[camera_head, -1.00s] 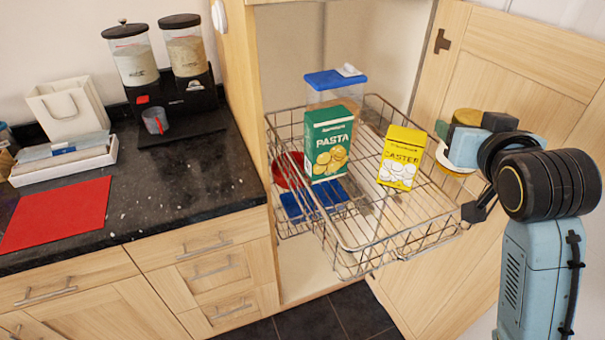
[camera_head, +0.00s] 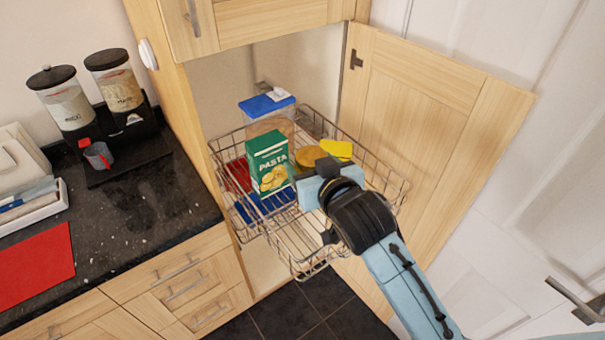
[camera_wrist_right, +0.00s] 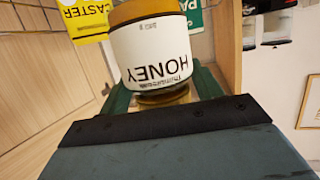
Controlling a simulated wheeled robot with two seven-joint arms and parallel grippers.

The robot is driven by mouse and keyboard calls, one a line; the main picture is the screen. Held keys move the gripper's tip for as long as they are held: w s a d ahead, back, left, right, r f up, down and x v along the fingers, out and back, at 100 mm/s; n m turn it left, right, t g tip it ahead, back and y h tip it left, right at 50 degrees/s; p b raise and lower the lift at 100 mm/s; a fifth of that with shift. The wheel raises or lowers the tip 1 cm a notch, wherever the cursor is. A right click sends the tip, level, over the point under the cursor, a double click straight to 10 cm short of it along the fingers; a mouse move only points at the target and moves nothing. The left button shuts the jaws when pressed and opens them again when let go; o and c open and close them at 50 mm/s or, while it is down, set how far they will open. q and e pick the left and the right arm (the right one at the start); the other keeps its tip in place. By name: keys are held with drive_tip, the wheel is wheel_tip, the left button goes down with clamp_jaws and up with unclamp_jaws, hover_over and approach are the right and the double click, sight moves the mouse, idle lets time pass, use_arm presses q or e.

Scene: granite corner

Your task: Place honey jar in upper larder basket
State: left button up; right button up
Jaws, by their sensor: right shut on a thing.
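The honey jar (camera_wrist_right: 152,55), white with a gold lid, shows upside down in the right wrist view, its label reading HONEY. In the head view mainly its gold lid (camera_head: 309,157) shows, and the rest is hidden by my gripper. My right gripper (camera_head: 324,172) is shut on the jar, with a green finger on either side in the wrist view (camera_wrist_right: 160,92). It holds the jar over the upper wire basket (camera_head: 296,243), which is pulled out of the larder. I cannot tell whether the jar touches the basket. My left gripper is not in view.
A green pasta box (camera_head: 267,163) and a blue-lidded container (camera_head: 268,108) stand left of and behind the jar. A yellow caster box (camera_head: 338,149) is close behind it. Blue and red things lie lower at the left. The open wooden door (camera_head: 420,115) flanks the basket's right.

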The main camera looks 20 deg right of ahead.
drive_tip(key=shift+s+a+r, duration=0.1)
drive_tip(key=shift+s+a, duration=0.1)
wheel_tip(320, 180, down, 10)
idle(0.4)
drive_tip(key=shift+a, duration=0.1)
drive_tip(key=shift+s+f+b, duration=0.15)
drive_tip(key=shift+f+b, duration=0.3)
drive_tip(key=shift+f, duration=0.35)
